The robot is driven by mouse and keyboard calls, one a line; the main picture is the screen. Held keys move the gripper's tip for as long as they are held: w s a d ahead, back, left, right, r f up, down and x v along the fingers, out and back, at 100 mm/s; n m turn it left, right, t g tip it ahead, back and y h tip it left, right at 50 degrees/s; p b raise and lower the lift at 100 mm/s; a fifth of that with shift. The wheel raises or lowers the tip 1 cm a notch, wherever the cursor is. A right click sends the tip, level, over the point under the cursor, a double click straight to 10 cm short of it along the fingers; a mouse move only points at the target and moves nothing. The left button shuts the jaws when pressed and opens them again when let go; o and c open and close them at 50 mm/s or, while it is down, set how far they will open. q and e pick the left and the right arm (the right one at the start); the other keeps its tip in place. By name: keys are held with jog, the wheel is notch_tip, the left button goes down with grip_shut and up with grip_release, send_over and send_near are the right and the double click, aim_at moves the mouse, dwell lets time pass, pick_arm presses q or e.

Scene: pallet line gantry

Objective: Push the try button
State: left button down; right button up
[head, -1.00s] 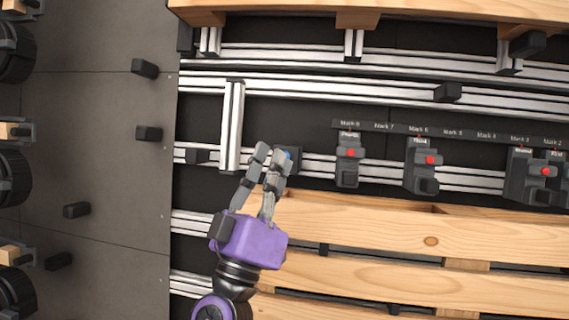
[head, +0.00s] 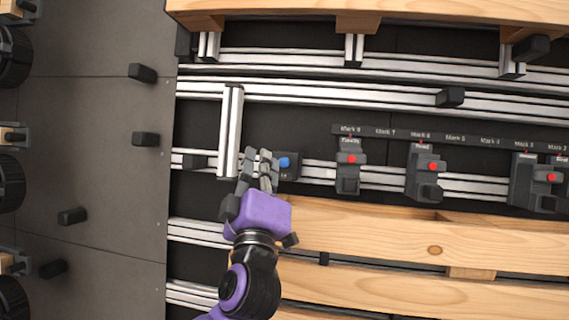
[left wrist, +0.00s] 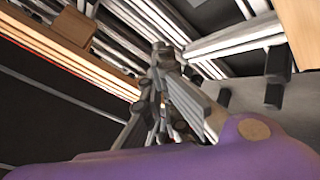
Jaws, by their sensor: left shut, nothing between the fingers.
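A blue button (head: 284,162) sits on a small dark box (head: 290,172) mounted on the silver rail in the head view; any label on it is too small to read. My left gripper (head: 262,156) is shut and empty, with its fingertips just left of the box. I cannot tell whether they touch it. In the left wrist view the gripper fingers (left wrist: 160,60) show close up, and the button cannot be made out there. My right gripper is in neither view.
Dark units with red buttons (head: 350,159) stand along the rail to the right, under a strip with Mark labels (head: 440,138). A wooden pallet (head: 400,240) lies below the rail. An upright silver post (head: 230,130) stands just left of the gripper.

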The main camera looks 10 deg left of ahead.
aim_at(284, 162)
pick_arm(q)
jog(key=w+f+b, duration=0.1)
jog(key=w, duration=0.1)
jog(key=w+f+b, duration=0.1)
jog(key=f, duration=0.1)
jog(key=shift+w, duration=0.75)
jog(key=shift+w+f, duration=0.25)
jog(key=shift+w, duration=0.6)
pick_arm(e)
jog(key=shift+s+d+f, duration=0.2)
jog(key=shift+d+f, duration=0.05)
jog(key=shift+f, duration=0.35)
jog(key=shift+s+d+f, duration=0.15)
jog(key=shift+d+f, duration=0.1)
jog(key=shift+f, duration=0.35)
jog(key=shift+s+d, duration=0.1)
